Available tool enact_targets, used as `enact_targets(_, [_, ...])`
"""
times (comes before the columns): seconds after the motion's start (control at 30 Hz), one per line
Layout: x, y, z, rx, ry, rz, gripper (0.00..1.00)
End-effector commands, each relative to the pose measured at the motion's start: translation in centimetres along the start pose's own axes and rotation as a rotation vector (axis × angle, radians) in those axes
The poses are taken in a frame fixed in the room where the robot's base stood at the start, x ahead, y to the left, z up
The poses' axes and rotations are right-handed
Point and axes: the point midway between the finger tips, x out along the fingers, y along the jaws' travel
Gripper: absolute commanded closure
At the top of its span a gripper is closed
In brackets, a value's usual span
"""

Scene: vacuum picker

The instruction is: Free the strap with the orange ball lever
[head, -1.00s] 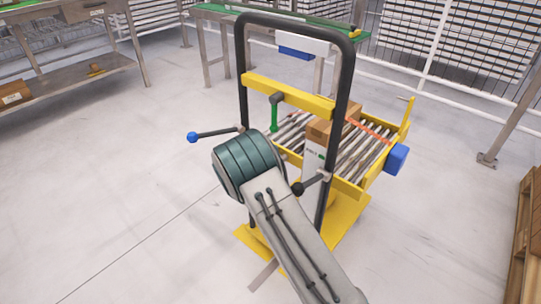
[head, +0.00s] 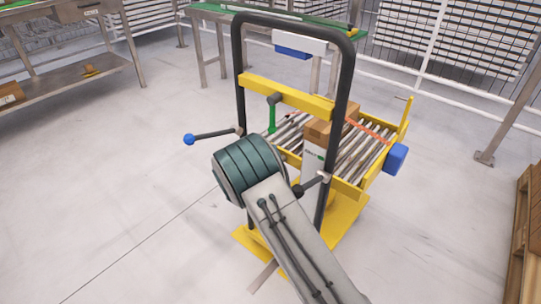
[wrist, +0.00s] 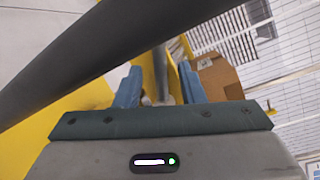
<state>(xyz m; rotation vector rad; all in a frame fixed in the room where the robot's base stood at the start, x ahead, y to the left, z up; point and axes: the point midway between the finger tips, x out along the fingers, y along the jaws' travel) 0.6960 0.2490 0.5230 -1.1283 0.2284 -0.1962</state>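An orange strap (head: 368,131) runs over a cardboard box (head: 318,130) on the cart's roller bed, towards a blue block (head: 396,158) on the bed's right side. I cannot make out an orange ball on any lever. A blue-ball lever (head: 210,135) sticks out left of the dark frame. My arm hides the gripper in the head view.
The dark tubular frame (head: 342,90) stands close, and a dark tube (wrist: 120,45) crosses the wrist view just ahead of the fingers. A yellow crossbar (head: 290,94) spans the frame. Open floor (head: 120,170) lies to the left; wooden pallets (head: 526,235) stand at the right edge.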

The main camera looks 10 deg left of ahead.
Motion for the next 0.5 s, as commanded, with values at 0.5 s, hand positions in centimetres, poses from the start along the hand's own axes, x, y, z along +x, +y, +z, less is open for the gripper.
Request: enact_targets(0.5, [-3.3, -0.3, 0.2, -0.001, -0.002, 0.002, 0.65])
